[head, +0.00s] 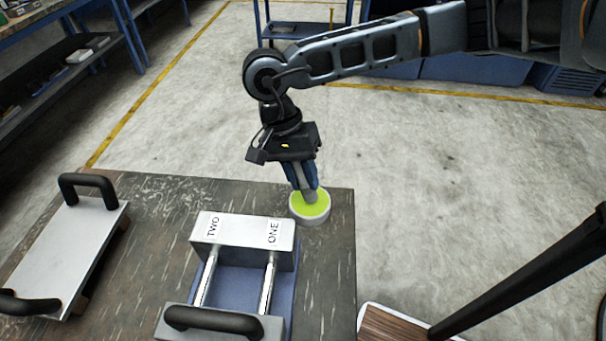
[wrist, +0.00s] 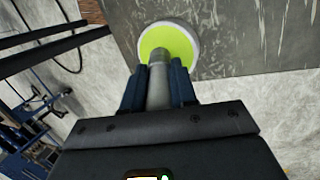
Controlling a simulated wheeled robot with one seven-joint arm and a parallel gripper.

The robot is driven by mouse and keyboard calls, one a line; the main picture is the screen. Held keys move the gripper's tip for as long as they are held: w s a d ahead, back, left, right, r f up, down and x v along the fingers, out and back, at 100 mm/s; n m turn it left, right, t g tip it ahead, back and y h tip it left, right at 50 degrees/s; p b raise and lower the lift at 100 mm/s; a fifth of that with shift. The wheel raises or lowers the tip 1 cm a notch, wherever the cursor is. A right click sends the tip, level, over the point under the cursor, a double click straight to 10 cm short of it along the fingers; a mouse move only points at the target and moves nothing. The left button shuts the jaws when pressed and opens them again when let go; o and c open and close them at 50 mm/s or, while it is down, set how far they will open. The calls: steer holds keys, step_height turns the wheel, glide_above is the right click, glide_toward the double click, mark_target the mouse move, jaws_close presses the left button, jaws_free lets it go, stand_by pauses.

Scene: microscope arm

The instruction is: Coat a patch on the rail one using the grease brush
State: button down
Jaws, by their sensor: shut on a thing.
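My gripper (head: 304,184) points down over the table's far right corner and is shut on a grey cylindrical handle, which I take to be the grease brush (head: 308,196). The brush's lower end is at the yellow-green grease in a round white dish (head: 311,220); its tip is hidden. In the wrist view the brush (wrist: 158,88) stands between the two blue fingers (wrist: 158,90), with the dish (wrist: 194,38) beyond it. Rail one (head: 268,285) is the right silvery rod under the "ONE" label, nearer the camera than the dish. The left rod (head: 205,282) is under "TWO".
The rails sit between a metal end block (head: 245,228) and a near block with a black handle (head: 213,322). A metal plate with black handles (head: 68,250) lies at the left of the dark table (head: 160,190). A dark slanted post (head: 520,270) stands at the right.

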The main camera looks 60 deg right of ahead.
steer(key=shift+f+b, duration=0.45)
steer(key=shift+b, duration=0.35)
stand_by(2.2)
steer(key=shift+r+p, duration=1.35)
steer(key=shift+r, duration=2.25)
